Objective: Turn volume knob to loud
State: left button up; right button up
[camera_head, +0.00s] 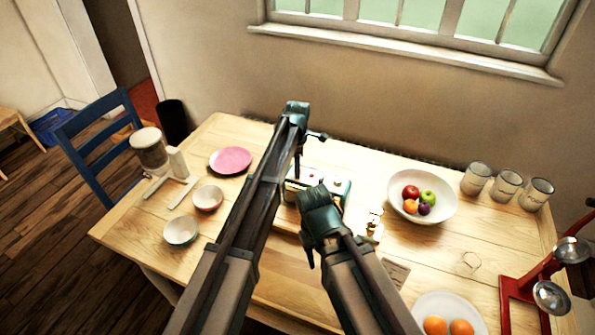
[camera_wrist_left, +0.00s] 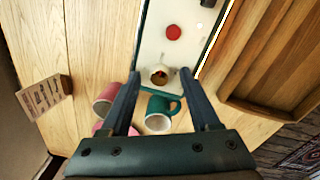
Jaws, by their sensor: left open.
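A radio with a cream face and teal edges (camera_head: 342,186) lies on the table, partly hidden behind my arms in the head view. In the left wrist view its face (camera_wrist_left: 188,55) carries a red round knob (camera_wrist_left: 173,32) and a brass-coloured round knob (camera_wrist_left: 160,76). I see no label telling which is for volume. My left gripper (camera_wrist_left: 160,78) is open, with the brass-coloured knob between its fingertips in that view; contact cannot be told. In the head view my left gripper (camera_head: 297,172) points down at the radio. My right gripper (camera_head: 316,250) is nearby, its fingers mostly hidden.
Pink and green mugs (camera_wrist_left: 158,113) are close by the radio. A wooden tray (camera_wrist_left: 245,98) lies beside it.

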pick_arm(q)
grip_shut()
dwell(0.3)
